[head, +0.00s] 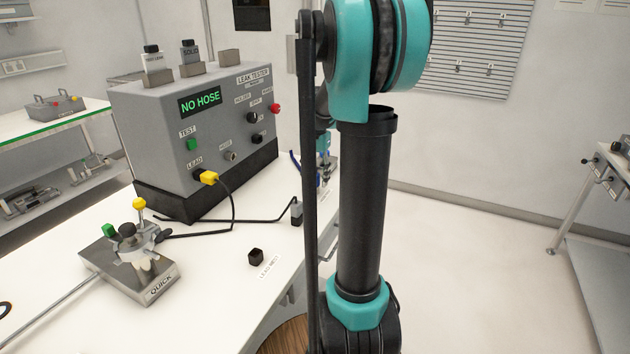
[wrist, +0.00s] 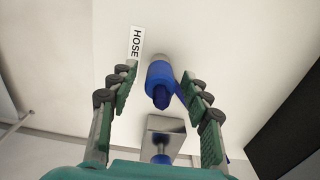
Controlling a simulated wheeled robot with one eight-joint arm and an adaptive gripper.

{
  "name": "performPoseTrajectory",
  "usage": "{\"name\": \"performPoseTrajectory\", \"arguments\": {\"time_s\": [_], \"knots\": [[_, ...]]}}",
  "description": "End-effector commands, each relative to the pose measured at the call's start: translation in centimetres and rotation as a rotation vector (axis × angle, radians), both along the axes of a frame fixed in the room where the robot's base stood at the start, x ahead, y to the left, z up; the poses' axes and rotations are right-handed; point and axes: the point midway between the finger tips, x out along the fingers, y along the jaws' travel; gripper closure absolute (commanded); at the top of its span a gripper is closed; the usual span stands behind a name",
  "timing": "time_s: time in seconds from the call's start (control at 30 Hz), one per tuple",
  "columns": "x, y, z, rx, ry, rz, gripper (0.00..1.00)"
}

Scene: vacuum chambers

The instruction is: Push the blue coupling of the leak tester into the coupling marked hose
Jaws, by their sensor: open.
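In the wrist view my gripper (wrist: 160,85) is open, its two green-padded fingers on either side of a blue coupling (wrist: 159,78). The right finger is close to the coupling; I cannot tell whether it touches. A white label reading HOSE (wrist: 134,45) lies on the pale surface beside it. In the head view the grey leak tester (head: 200,125) shows NO HOSE on its display (head: 200,102). Its port marked hose (head: 230,156) is empty. My arm hides most of the gripper and coupling in the head view.
A metal block (wrist: 165,125) with a blue part stands just below the coupling in the wrist view. A yellow plug (head: 207,177) sits in the LEAD socket, its black cable crossing the table.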

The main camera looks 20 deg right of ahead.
Motion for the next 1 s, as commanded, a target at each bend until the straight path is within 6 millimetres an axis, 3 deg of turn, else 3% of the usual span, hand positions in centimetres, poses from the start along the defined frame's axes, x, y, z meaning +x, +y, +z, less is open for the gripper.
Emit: {"name": "performPoseTrajectory", "arguments": {"time_s": [0.93, 1.0], "knots": [[0.0, 0.0, -0.03, 0.0, 0.0, 0.0, 0.52], [0.01, -0.01, -0.03, 0.0, 0.0, 0.0, 0.6]]}}
